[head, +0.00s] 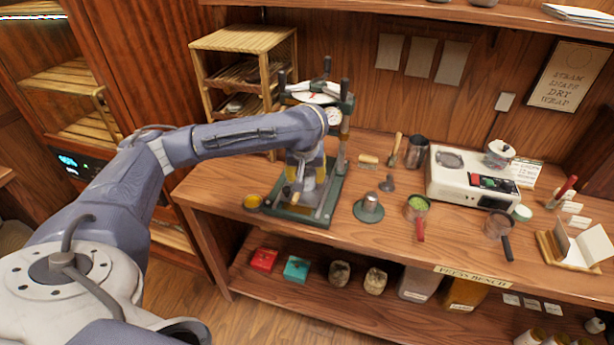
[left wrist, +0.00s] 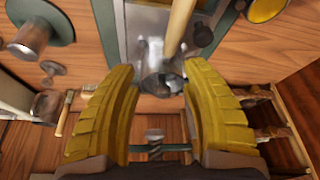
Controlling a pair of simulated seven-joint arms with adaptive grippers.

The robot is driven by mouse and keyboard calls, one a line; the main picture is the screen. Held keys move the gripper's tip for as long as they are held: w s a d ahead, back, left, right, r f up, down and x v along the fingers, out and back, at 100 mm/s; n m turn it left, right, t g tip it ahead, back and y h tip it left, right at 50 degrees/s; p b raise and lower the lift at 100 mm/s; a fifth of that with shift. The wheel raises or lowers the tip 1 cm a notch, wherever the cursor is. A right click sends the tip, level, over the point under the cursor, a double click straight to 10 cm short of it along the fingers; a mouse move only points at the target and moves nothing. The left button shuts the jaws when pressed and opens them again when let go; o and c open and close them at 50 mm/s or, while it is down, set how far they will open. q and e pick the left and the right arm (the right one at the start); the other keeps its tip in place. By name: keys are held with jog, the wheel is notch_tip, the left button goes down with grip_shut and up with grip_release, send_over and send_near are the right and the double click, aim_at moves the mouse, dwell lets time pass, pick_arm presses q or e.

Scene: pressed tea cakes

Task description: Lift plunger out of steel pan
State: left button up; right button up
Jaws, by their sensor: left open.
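My left gripper (head: 304,178) hangs over the green press base, below the press head. In the left wrist view its two yellow fingers (left wrist: 160,100) are spread wide with nothing gripped between them. A pale wooden handle (left wrist: 180,24) and a shiny steel piece (left wrist: 158,76) lie just beyond the fingertips. They look like the plunger and the steel pan, but I cannot tell where one ends and the other begins. In the head view the gripper and arm hide most of this spot. My right gripper is not in view.
The press (head: 343,150) rises close behind and beside my gripper. A steel cylinder on a green disc (head: 369,207), a red-handled pan (head: 419,222) and a black-handled pan (head: 498,226) stand to the right. A yellow bowl (head: 252,202) is at the left. The front bench strip is mostly clear.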

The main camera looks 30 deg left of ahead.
aim_at(307, 172)
pick_arm(q)
jog(key=w+a, duration=0.1)
jog(key=w, duration=0.1)
jog(key=w+a, duration=0.1)
jog(key=w, duration=0.1)
jog(key=shift+w+a, duration=0.15)
jog(key=shift+a, duration=0.05)
jog(key=shift+w+a+f, duration=0.1)
jog(key=shift+f, duration=0.5)
jog(key=shift+o, duration=0.3)
jog(key=shift+f, duration=0.1)
